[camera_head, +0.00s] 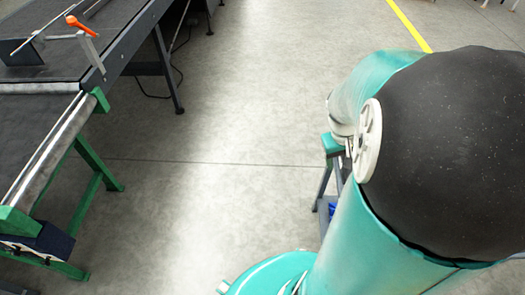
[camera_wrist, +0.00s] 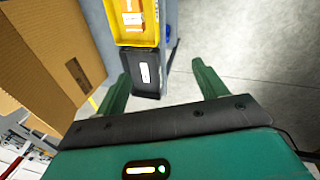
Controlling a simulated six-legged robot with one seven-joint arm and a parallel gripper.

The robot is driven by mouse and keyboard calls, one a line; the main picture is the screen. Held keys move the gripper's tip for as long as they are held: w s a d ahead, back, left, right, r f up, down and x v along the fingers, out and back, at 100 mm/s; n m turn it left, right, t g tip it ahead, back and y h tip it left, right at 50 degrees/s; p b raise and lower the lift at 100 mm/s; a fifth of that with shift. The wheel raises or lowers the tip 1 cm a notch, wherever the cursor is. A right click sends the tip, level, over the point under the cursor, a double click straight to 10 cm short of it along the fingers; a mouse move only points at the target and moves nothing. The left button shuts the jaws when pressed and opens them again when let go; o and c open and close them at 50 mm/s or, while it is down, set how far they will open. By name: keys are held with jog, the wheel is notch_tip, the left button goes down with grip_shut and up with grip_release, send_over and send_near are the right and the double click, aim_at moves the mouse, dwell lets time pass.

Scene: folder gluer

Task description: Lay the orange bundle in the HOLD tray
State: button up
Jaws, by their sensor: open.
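My gripper (camera_wrist: 160,72) shows in the wrist view with its two green fingers wide apart and nothing between them that I can see held. Beyond the fingertips is a yellow tray (camera_wrist: 152,38), cut off by the top edge. An orange-red piece (camera_wrist: 132,20) with white markings lies inside it; I cannot tell whether this is the orange bundle or a label. A dark tray (camera_wrist: 157,88) with a white label adjoins the yellow one, nearer the fingers. No HOLD lettering is readable. The gripper is hidden in the head view.
Large brown cardboard (camera_wrist: 45,45) stands left in the wrist view. The head view shows a dark conveyor (camera_head: 40,125) with a green frame (camera_head: 95,165) at left and an orange-knobbed lever (camera_head: 80,24). A small stand (camera_head: 325,190) is partly behind my arm. The middle floor is clear.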

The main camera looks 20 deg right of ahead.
jog(key=a+r+n+t+y, duration=0.1)
jog(key=a+r+t, duration=0.1)
jog(key=a+r, duration=0.3)
jog(key=a+r+n+t+y, duration=0.1)
jog(key=a+r, duration=0.4)
jog(key=a, duration=0.6)
jog(key=a+r+n+t+y, duration=0.1)
jog(key=a+r+t, duration=0.2)
jog(key=a, duration=0.5)
jog(key=shift+s+a+r, duration=0.15)
jog(key=shift+r, duration=0.75)
